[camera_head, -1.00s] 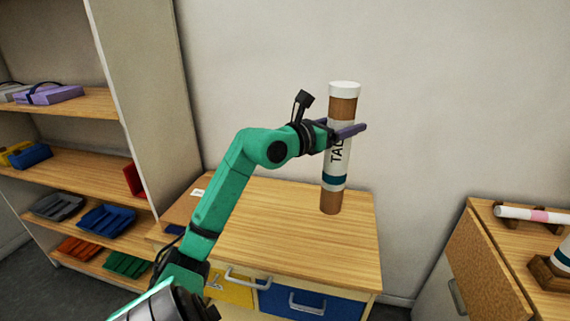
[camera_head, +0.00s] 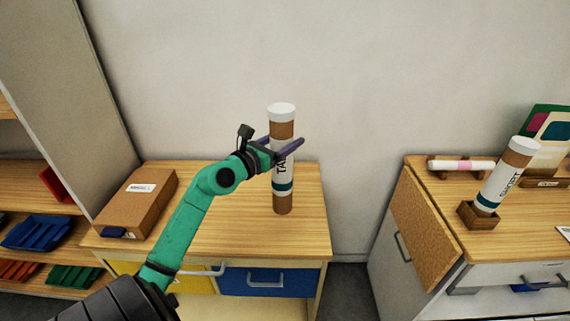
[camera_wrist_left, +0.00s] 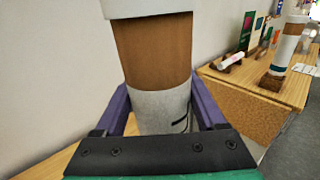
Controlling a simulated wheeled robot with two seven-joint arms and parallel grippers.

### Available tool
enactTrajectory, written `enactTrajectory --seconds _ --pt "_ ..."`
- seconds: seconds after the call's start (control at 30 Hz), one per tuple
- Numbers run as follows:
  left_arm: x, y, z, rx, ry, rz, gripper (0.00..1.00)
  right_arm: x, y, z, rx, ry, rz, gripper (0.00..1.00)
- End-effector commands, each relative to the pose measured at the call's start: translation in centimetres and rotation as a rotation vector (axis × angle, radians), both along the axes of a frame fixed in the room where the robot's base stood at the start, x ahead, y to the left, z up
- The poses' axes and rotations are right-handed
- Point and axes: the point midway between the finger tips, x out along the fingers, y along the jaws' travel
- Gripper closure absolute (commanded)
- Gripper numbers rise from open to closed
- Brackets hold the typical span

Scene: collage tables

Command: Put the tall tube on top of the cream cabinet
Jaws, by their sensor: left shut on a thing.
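The tall tube (camera_head: 283,129) is brown with a white cap, a white label and a teal band. It is upright, and its lower end shows against the wooden top (camera_head: 232,222) of the cream cabinet (camera_head: 308,307) with yellow and blue drawers. I cannot tell whether the tube touches that top. My left gripper (camera_head: 285,147) is shut around the tube's upper half, on the label. In the left wrist view the tube (camera_wrist_left: 154,50) stands between the purple fingers, its lower end hidden. My right gripper is not in view.
A brown cardboard box (camera_head: 135,207) lies on the cabinet's left side. A shelf unit (camera_head: 75,100) with coloured trays stands at left. Across a floor gap, a right-hand cabinet (camera_head: 425,175) bears a short tube (camera_head: 507,172) in a holder and a lying white-and-pink roll (camera_head: 462,165).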

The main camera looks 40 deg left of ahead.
Motion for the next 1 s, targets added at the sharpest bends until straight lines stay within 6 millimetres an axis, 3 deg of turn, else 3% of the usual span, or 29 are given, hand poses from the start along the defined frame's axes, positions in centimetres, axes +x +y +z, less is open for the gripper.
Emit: enactTrajectory --seconds 0.13,0.33,0.5,0.73,0.77,0.8,0.83,1.0 --pt "0.0 0.0 -2.6 -0.004 0.0 0.001 1.0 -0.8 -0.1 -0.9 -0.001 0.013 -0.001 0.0" --pt "0.0 0.0 -3.8 -0.002 -0.001 0.0 1.0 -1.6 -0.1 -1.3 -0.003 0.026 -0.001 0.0" --pt "0.0 0.0 -7.2 -0.003 0.0 0.001 1.0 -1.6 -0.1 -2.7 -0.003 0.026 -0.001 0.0" --pt "0.0 0.0 -7.4 0.001 -0.002 0.001 1.0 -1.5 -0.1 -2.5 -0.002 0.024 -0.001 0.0" --pt "0.0 0.0 -7.5 0.001 -0.001 0.0 0.2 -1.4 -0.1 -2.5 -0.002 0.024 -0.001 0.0" --pt "0.0 0.0 -7.5 0.001 -0.001 0.0 0.05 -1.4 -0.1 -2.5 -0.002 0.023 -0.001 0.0" --pt "0.0 0.0 -7.5 0.001 -0.001 0.0 0.0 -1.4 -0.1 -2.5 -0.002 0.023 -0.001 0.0" --pt "0.0 0.0 -7.4 0.001 -0.001 0.0 0.0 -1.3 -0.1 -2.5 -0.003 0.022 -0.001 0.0"
